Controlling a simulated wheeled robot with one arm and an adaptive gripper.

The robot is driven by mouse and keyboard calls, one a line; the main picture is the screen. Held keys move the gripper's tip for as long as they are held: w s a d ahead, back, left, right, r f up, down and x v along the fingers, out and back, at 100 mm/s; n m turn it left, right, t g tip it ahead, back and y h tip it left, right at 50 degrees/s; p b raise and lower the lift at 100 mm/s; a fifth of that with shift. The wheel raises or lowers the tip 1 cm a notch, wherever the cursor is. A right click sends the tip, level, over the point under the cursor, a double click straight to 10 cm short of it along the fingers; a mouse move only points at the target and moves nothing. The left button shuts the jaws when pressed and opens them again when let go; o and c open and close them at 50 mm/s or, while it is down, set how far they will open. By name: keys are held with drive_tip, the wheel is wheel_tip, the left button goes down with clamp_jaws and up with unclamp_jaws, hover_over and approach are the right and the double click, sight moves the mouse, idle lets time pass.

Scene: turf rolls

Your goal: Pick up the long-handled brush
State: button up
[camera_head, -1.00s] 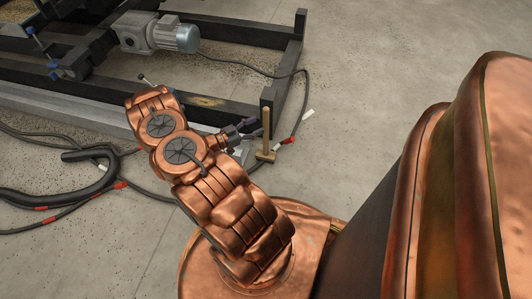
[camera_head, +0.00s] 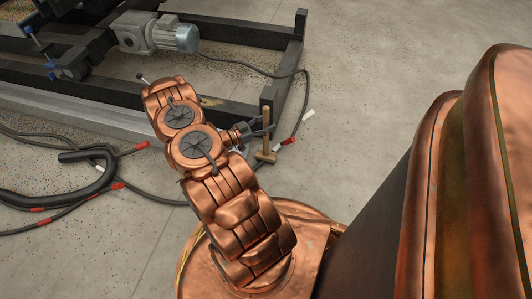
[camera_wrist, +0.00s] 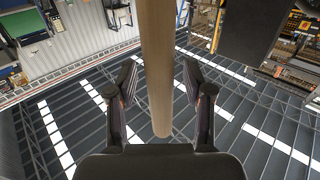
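The long-handled brush stands upright on the floor, its pale wooden handle (camera_head: 266,122) rising from a small block-like head (camera_head: 265,157). My gripper (camera_head: 256,128) is at the handle's left side, level with its middle or upper part. In the wrist view the handle (camera_wrist: 158,50) runs down between the two dark fingers of my gripper (camera_wrist: 160,72). The fingers are spread, with a gap visible on each side of the handle. The brush head is out of the wrist view.
A dark steel frame (camera_head: 230,103) with a grey motor (camera_head: 155,34) stands just behind the brush. A black cable with red and white bands (camera_head: 289,141) lies beside the brush head. More hoses (camera_head: 75,190) lie at left. The concrete floor at right is clear.

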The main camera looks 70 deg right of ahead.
clamp_jaws()
idle(0.3)
